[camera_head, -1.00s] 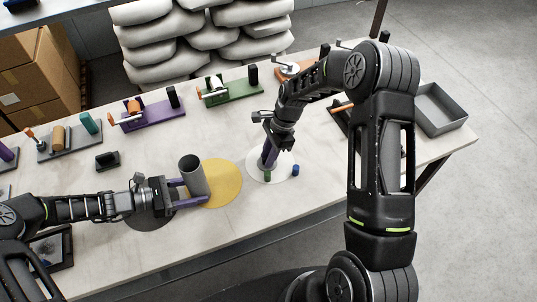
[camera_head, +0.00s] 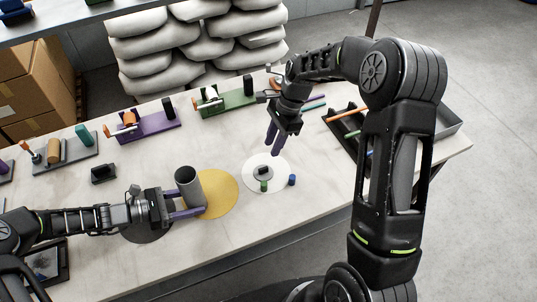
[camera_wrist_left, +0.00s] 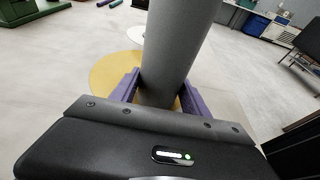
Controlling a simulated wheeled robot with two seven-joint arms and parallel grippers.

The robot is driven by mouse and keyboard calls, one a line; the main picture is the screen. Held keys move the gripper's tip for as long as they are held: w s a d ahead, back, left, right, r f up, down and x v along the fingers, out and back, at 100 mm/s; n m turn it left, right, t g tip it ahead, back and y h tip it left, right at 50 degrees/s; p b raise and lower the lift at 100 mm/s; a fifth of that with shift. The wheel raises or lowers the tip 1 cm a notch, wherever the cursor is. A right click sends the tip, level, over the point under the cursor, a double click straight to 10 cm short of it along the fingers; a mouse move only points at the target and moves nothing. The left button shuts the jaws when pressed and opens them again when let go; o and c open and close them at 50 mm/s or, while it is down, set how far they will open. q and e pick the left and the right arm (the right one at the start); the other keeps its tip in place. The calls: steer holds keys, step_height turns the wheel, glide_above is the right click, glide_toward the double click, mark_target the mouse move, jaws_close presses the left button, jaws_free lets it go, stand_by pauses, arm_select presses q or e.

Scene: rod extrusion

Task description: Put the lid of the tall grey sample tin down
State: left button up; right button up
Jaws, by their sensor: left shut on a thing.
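The tall grey tin (camera_head: 189,188) stands upright and open-topped at the left edge of the yellow disc (camera_head: 222,193). My left gripper (camera_head: 188,203) is shut on it, and the tin also shows between the purple fingers in the left wrist view (camera_wrist_left: 174,50).
A small green cylinder (camera_head: 264,186) stands in front of the lid, and a blue one (camera_head: 292,180) to its right. A dark rack with coloured rods (camera_head: 345,124) lies at the right. Purple (camera_head: 152,127) and green (camera_head: 229,103) fixtures line the back. Bare table lies in front.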

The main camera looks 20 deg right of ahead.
steer(key=shift+v, duration=1.1)
steer(key=shift+o, duration=0.3)
steer(key=shift+o, duration=0.2)
steer(key=shift+d+f, duration=0.1)
steer(key=shift+d, duration=0.1)
steer(key=d+f+m+y, duration=0.1)
steer(key=d+f, duration=0.1)
steer(key=s+d+f+y, duration=0.1)
steer(key=d+f, duration=0.1)
steer(key=d+f+m+y, duration=0.1)
steer(key=d+f, duration=0.2)
steer(key=shift+s+m, duration=0.15)
steer(key=shift+m, duration=0.15)
steer(key=r+n+y, duration=0.1)
steer(key=w+a+r, duration=0.1)
steer(key=r+n+y, duration=0.1)
steer(key=shift+w+a+r+n+y, duration=0.3)
steer(key=shift+w+a+r, duration=0.05)
